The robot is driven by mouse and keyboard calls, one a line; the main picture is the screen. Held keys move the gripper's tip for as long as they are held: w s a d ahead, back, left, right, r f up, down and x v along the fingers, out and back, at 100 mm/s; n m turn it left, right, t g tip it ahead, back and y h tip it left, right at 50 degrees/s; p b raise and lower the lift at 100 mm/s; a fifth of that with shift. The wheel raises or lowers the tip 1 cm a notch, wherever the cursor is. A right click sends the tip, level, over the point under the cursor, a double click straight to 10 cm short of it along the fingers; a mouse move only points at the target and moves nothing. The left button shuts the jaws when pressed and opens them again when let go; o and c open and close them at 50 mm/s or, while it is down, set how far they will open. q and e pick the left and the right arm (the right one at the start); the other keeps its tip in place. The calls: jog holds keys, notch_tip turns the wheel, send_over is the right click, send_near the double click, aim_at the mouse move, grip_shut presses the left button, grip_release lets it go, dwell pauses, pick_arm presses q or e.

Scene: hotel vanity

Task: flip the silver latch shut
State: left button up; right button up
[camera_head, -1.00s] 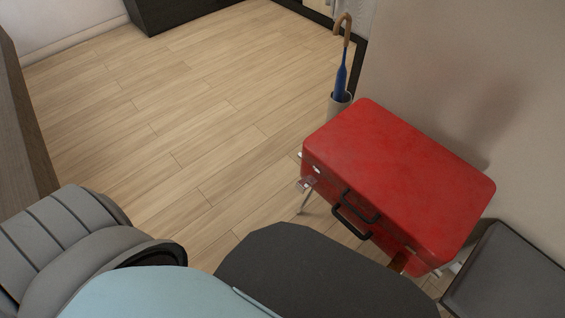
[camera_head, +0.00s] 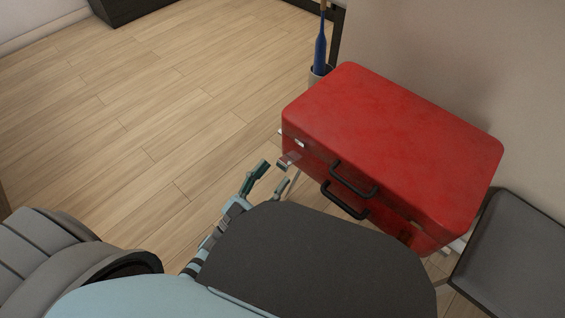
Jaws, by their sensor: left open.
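A red suitcase (camera_head: 395,140) stands closed against the wall, with two black handles on its front. The silver latch (camera_head: 288,161) near its left front corner sticks outward from the lower half, open. Its small silver catch plate (camera_head: 300,143) is on the lid above. My left gripper (camera_head: 276,174) is open and empty, its fingertips just below and left of the latch; I cannot tell whether they touch it. My dark arm link hides part of the gripper's wrist. A second latch area at the right front is small and unclear. My right gripper is out of view.
A holder (camera_head: 318,77) with a blue umbrella (camera_head: 320,50) stands behind the suitcase's left end. A dark grey padded surface (camera_head: 515,255) lies close to its right end. The wooden floor (camera_head: 150,110) on the left is clear.

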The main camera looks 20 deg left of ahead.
aim_at(282, 165)
pick_arm(q)
jog(key=x, duration=0.4)
jog(key=shift+w+d, duration=0.1)
jog(key=shift+w, duration=0.15)
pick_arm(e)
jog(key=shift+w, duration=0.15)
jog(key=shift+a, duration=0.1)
